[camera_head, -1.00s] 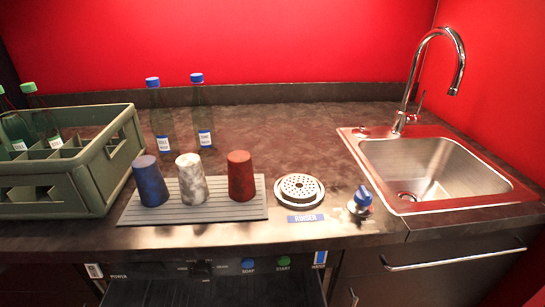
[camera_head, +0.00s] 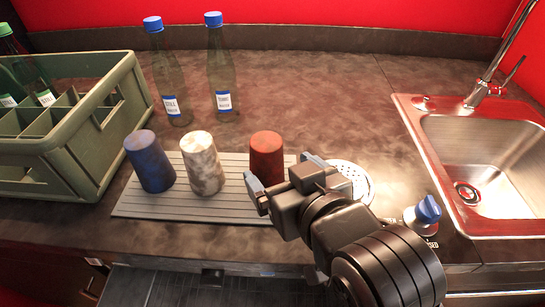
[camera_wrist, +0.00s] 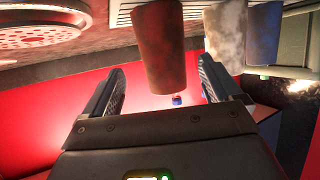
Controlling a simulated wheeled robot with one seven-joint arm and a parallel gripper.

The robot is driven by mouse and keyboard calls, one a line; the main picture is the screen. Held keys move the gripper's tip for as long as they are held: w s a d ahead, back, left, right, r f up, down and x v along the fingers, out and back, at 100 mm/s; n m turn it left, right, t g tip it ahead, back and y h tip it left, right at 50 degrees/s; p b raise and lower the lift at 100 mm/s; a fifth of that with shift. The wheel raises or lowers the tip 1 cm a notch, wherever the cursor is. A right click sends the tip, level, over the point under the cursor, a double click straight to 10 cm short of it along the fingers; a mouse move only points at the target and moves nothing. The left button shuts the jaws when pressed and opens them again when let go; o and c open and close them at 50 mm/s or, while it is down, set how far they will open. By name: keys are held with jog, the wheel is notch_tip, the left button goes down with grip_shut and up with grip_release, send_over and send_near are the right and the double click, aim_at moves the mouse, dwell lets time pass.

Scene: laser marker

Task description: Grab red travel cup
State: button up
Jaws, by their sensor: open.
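The red travel cup (camera_head: 266,152) stands upside down at the right end of a grey ribbed mat (camera_head: 150,206). My gripper (camera_head: 284,176) is open and empty, just in front of the cup, with its two fingers spread toward it. It hides the cup's lower right part in the head view. In the wrist view, which looks inverted, the cup (camera_wrist: 158,45) appears in line with the gap between my fingers (camera_wrist: 160,88). I cannot tell how far the fingers reach along its sides.
A marbled white cup (camera_head: 203,162) and a blue cup (camera_head: 150,160) stand left on the mat. Two blue-capped bottles (camera_head: 170,85) (camera_head: 222,80) stand behind. A green crate (camera_head: 60,165) is left. The round rinser (camera_head: 355,178), blue-topped knob (camera_head: 428,209) and sink (camera_head: 485,165) lie right.

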aim_at(273, 165)
jog(key=x, duration=0.5)
jog(key=shift+w+a+p, duration=0.35)
jog(key=shift+r, duration=0.1)
jog(key=c, duration=1.1)
jog(key=shift+c, duration=0.3)
jog(key=shift+r, duration=0.1)
